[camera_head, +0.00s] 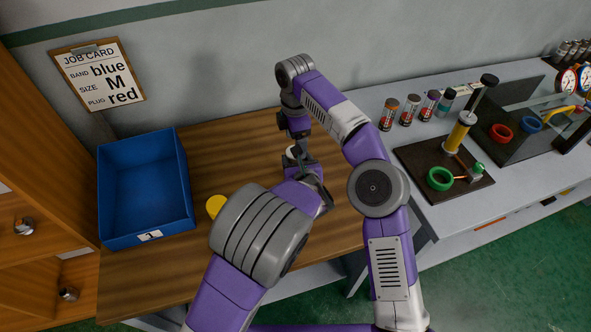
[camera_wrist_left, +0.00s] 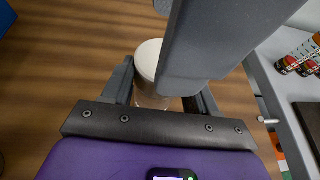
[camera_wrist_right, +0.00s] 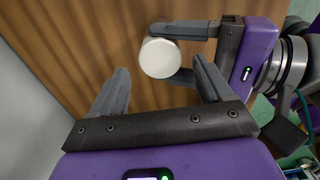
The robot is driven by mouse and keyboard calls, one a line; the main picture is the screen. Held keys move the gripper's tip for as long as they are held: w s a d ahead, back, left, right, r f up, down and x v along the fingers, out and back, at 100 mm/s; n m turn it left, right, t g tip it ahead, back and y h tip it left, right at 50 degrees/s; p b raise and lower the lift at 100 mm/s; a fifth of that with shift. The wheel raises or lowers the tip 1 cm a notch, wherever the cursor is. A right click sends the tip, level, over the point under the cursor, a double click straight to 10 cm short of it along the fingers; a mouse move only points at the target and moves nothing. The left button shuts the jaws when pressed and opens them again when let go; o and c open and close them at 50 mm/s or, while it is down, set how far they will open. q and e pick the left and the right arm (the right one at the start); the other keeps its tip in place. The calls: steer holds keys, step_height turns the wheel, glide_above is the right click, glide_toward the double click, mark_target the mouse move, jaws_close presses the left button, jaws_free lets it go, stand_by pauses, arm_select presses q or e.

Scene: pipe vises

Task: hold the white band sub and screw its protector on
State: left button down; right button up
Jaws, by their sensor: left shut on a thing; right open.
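A white-topped cylindrical piece (camera_wrist_right: 160,58) stands between the fingers of my left gripper (camera_wrist_right: 188,52), which is shut on it. In the left wrist view the piece (camera_wrist_left: 149,62) has a white upper part and a greyer, shinier lower part. I cannot tell whether the white top is the sub's band or a protector. In the head view only a bit of white (camera_head: 291,152) shows beside the grippers. My right gripper (camera_wrist_right: 158,85) is open, pointing down over the piece, with fingers apart. One of its fingers hides part of the piece in the left wrist view.
A blue bin (camera_head: 145,190) stands left on the wooden table (camera_head: 235,150). A yellow round thing (camera_head: 215,205) is partly behind my left arm. A job card (camera_head: 98,75) hangs on the wall. Several banded cylinders (camera_head: 410,108) and a dark vise plate (camera_head: 465,190) with a green ring are right.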

steer(key=shift+f, duration=2.45)
steer(key=shift+c, duration=0.3)
steer(key=c, duration=1)
steer(key=shift+m, duration=1.1)
steer(key=o, duration=1.2)
steer(key=shift+c, duration=0.2)
steer(key=shift+r, duration=2.25)
